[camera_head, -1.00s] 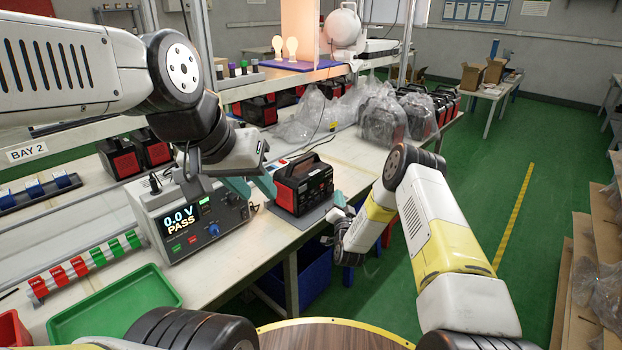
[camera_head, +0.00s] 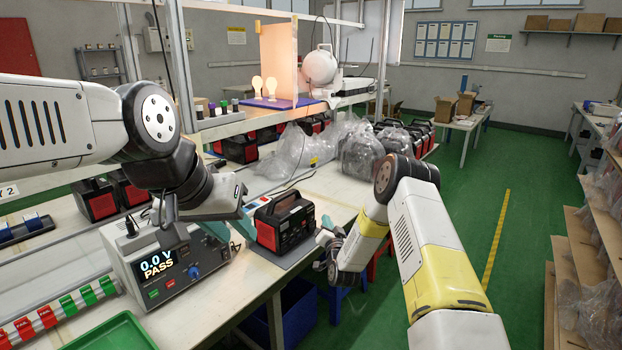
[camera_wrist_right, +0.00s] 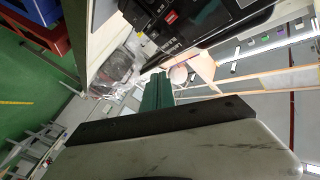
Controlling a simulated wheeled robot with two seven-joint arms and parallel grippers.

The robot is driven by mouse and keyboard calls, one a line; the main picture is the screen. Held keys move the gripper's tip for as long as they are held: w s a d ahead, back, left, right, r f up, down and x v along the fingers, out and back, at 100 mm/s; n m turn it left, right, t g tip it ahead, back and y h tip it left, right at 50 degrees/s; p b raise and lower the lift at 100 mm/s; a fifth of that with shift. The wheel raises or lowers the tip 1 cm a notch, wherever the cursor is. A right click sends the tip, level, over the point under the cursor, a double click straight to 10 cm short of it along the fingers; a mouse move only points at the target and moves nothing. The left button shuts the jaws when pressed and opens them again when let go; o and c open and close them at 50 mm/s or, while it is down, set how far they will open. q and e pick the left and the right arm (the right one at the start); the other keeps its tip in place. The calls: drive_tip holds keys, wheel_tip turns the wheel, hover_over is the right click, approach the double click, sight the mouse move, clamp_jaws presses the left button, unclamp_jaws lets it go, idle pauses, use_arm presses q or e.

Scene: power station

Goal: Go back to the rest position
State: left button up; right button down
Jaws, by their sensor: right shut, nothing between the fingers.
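A black and red power station (camera_head: 283,222) stands on a grey mat on the workbench. My left gripper (camera_head: 230,224) is just left of it, between it and the tester. Its teal fingers show apart with nothing seen between them, partly hidden by the wrist. My right gripper (camera_head: 324,238) is just right of the power station, off the bench's front edge, shut and empty. In the right wrist view its teal fingers (camera_wrist_right: 155,95) are together, apart from a dark unit (camera_wrist_right: 190,25) with a red label.
A tester (camera_head: 165,265) reading "0.0 V PASS" stands close to my left gripper. A green tray (camera_head: 110,335) is at the bench's front left. Bagged units (camera_head: 360,152) fill the bench's far end. A blue bin (camera_head: 295,312) is below. Green floor (camera_head: 470,230) is open to the right.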

wheel_tip(320, 180, up, 14)
drive_tip(key=d+r+n+g, duration=0.1)
drive_tip(key=d+n+g, duration=0.1)
drive_tip(key=g, duration=0.1)
drive_tip(key=s+d+r+n+g, duration=0.2)
drive_tip(key=s+d+r+g, duration=0.15)
drive_tip(key=s+r, duration=0.6)
drive_tip(key=s+d+r+g, duration=0.1)
drive_tip(key=s+d+g, duration=0.1)
drive_tip(key=s, duration=1)
drive_tip(key=s+d+r+g, duration=0.1)
drive_tip(key=s+d+g, duration=0.1)
drive_tip(key=s, duration=1.1)
drive_tip(key=s+d+r+n+g+h, duration=0.1)
drive_tip(key=s+d+g, duration=0.1)
drive_tip(key=s, duration=1)
drive_tip(key=shift+s+d+r, duration=0.15)
drive_tip(key=shift+d+r, duration=0.1)
drive_tip(key=shift+d, duration=0.05)
